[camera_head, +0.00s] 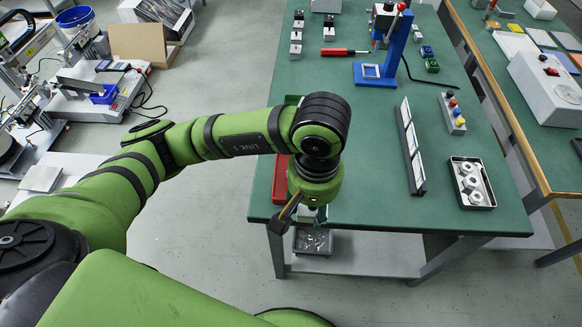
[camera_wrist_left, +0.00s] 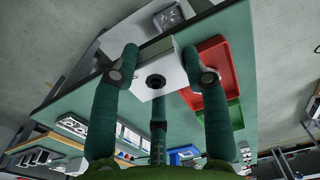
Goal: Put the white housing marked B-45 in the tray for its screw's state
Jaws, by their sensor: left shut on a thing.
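My left gripper (camera_wrist_left: 161,62) is shut on a white housing (camera_wrist_left: 172,72) with a dark round hole in its face. The fingers stand on both sides of it in the left wrist view. No marking can be read on the housing. In the head view the left gripper (camera_head: 300,212) is mostly hidden beneath my green wrist, at the table's near left edge. A red tray (camera_wrist_left: 214,62) lies close beside the housing in the wrist view. It is partly covered by my wrist in the head view (camera_head: 281,178). A green tray (camera_wrist_left: 236,114) adjoins it. My right gripper is not in view.
On the green table (camera_head: 375,190) stand a blue press (camera_head: 397,45), a red screwdriver (camera_head: 338,51), several small white-topped blocks (camera_head: 297,34), a slanted card rack (camera_head: 411,150) and a black tray of white round parts (camera_head: 457,184). A grey bin (camera_head: 313,242) sits below the table edge.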

